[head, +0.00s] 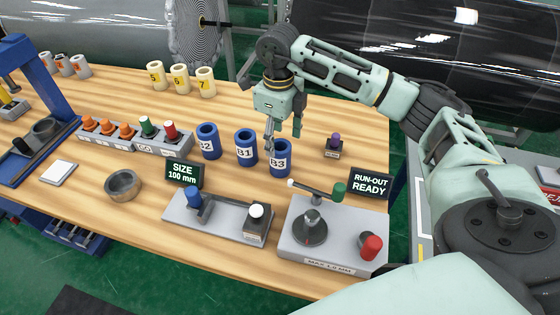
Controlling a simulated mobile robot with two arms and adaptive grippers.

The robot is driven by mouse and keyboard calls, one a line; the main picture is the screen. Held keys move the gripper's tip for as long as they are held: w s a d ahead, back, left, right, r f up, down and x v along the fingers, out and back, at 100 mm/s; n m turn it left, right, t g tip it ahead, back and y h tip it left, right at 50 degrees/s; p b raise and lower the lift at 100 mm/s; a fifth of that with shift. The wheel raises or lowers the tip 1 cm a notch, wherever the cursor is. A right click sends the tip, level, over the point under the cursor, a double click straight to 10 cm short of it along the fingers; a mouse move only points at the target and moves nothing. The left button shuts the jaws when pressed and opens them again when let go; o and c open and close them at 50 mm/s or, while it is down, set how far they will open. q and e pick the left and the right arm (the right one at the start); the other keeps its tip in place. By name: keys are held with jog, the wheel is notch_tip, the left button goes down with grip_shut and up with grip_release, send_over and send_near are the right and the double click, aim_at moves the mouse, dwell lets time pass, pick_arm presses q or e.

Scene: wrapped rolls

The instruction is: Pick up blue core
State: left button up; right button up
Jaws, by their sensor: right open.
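Three blue cores stand upright in a row on the wooden table. They are labelled B2 (208,142), B1 (246,148) and B3 (280,160). My right gripper (283,132) points down over the B3 core, with its jaws open and empty. Its fingertips are at about the core's top rim; I cannot tell whether they touch it or reach past it. The gripper hides part of the B3 core's upper rim. My left gripper is not in view.
A purple-topped piece (333,146) stands right of B3. In front are a grey lever box (300,250), a grey slide fixture (222,222), a SIZE sign (185,174) and a RUN-OUT READY sign (370,184). Yellow cores (180,78) stand behind. Large wrapped rolls (420,50) lie beyond.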

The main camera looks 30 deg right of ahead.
aim_at(280, 152)
jog(key=shift+s+f+p, duration=0.1)
jog(key=shift+f+p, duration=0.3)
jog(key=shift+f, duration=0.4)
notch_tip(280, 152, down, 4)
jog(key=shift+r+p, duration=0.15)
jog(key=shift+p, duration=0.65)
jog(key=shift+f, duration=0.55)
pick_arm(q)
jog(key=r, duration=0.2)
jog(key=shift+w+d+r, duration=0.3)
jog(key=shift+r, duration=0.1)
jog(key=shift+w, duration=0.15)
pick_arm(e)
jog(key=c, duration=1.3)
